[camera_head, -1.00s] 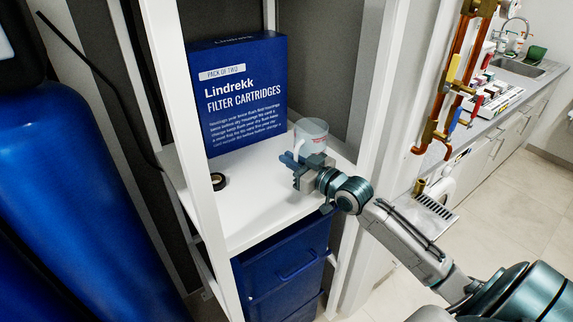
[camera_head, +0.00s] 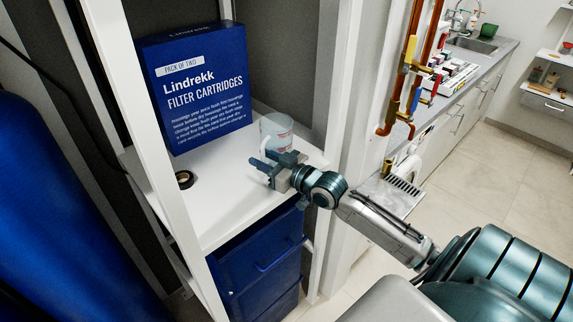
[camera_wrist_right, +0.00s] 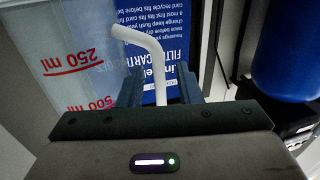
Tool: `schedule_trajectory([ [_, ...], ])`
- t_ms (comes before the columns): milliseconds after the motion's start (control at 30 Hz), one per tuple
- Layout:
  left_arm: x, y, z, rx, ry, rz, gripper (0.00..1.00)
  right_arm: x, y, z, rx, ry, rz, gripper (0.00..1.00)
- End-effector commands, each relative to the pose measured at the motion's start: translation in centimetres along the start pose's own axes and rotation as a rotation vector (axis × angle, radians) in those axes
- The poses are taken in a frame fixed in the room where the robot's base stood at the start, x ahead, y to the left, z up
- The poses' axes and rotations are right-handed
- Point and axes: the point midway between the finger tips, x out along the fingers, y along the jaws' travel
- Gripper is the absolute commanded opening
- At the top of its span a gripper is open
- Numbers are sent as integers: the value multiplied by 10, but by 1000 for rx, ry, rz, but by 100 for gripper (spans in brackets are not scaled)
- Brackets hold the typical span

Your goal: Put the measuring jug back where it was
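The measuring jug (camera_head: 277,132) is clear with red markings and a white handle. It stands upright on the white shelf (camera_head: 225,208), to the right of the blue filter cartridge box (camera_head: 200,85). My right gripper (camera_head: 270,163) is at the jug's near side, at its handle. In the right wrist view the white handle (camera_wrist_right: 153,60) reaches down between my two fingers (camera_wrist_right: 160,90), with gaps on both sides, so the gripper looks open. The jug's wall (camera_wrist_right: 85,70) fills the left of that view. My left gripper is not in view.
A black tape roll (camera_head: 185,179) lies on the shelf at left. White rack posts (camera_head: 325,170) stand close beside my right arm. Blue drawers (camera_head: 262,265) are below the shelf. Copper pipes (camera_head: 407,75) and a counter (camera_head: 470,70) are at right.

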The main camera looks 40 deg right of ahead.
Motion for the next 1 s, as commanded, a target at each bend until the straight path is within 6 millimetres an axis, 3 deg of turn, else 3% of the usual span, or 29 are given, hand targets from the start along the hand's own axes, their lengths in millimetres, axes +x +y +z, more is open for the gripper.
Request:
schedule_trajectory([
  [33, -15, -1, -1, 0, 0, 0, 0, -8, 0, -6, -1, -6, -1, 32],
  [100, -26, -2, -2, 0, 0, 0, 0, -18, 0, -7, -2, -7, -3, 32],
  [500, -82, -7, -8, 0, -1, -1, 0, -72, 0, -6, 0, -5, -2, 32],
  [733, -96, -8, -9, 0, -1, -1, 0, -97, -1, -3, 0, -3, -4, 32],
  [1000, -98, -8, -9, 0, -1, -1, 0, -104, 0, -1, -1, 0, -2, 32],
])
